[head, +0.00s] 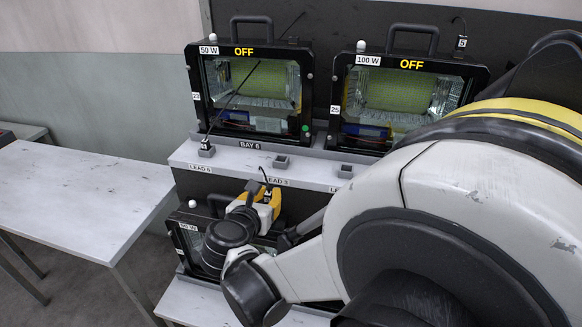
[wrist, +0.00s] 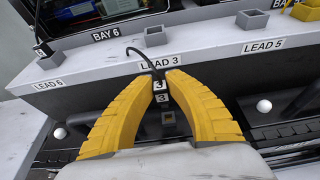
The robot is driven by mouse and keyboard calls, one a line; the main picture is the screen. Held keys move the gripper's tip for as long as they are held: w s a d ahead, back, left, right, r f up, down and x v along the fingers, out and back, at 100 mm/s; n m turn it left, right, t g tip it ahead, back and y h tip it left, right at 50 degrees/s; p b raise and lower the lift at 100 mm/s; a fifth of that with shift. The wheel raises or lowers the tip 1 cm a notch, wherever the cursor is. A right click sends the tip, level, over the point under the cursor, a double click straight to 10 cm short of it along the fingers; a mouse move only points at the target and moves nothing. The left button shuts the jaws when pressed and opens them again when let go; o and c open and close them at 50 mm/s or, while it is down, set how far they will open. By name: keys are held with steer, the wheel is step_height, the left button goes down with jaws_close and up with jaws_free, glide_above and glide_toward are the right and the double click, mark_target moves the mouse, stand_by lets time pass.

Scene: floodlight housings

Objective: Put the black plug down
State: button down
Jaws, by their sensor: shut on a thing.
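My gripper (wrist: 162,82) is shut on the black plug (wrist: 158,75), which bears a white "3" label; its lead curves up and left. A second "3" label shows just below it, and a small square socket-like part (wrist: 168,118) lies lower down. I cannot tell whether the plug touches anything beneath. In the head view my gripper (head: 266,203) is low in front of the shelf, over the lower floodlight housing (head: 188,243), which my arm partly hides. The empty grey holder (wrist: 155,36) above the LEAD 3 label also shows in the head view (head: 281,162).
The shelf (head: 235,160) carries another holder (head: 345,171) at right and a plug (head: 205,148) at LEAD 6. Two floodlight housings, 50 W (head: 250,90) and 100 W (head: 400,95), both reading OFF, stand behind.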

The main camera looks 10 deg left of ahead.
steer(key=shift+f+b, duration=1.05)
steer(key=shift+f, duration=0.85)
steer(key=shift+f, duration=0.1)
steer(key=shift+f+b, duration=0.55)
steer(key=shift+b, duration=0.05)
steer(key=c, duration=1.4)
jaws_free()
steer(key=shift+r, duration=0.25)
steer(key=p+v, duration=0.1)
steer(key=v, duration=0.3)
steer(key=p+v, duration=0.2)
steer(key=v, duration=0.2)
steer(key=p+v, duration=0.1)
steer(key=v, duration=0.3)
steer(key=shift+r+p, duration=0.4)
